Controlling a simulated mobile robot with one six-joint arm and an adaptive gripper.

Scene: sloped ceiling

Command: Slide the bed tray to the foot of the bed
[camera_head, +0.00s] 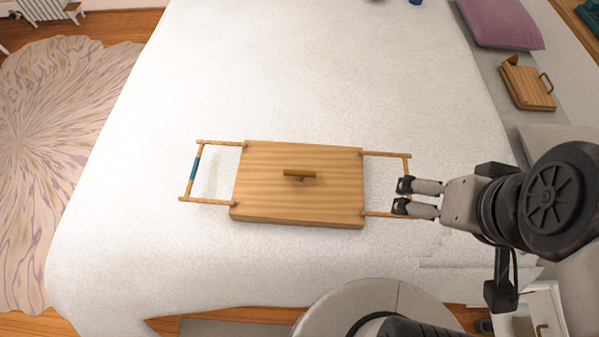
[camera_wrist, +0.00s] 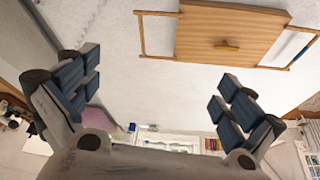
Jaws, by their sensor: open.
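The wooden bed tray (camera_head: 265,165) lies on the white bed (camera_head: 290,70), with a frame handle at each short end and a small knob on top. Its left handle has a blue band (camera_head: 195,168). My gripper (camera_head: 401,196) is open and empty by the tray's right handle (camera_head: 408,165), overlapping its near corner in the head view. The wrist view shows the tray (camera_wrist: 205,40) at the top, beyond and apart from my gripper's spread fingers (camera_wrist: 160,67). I cannot tell the exact height of the fingers above the bed.
A purple pillow (camera_head: 500,22) and a wooden object with a handle (camera_head: 528,87) lie at the upper right. A patterned rug (camera_head: 55,150) is on the floor beyond the bed's left edge. The bed left of the tray (camera_head: 130,190) is clear.

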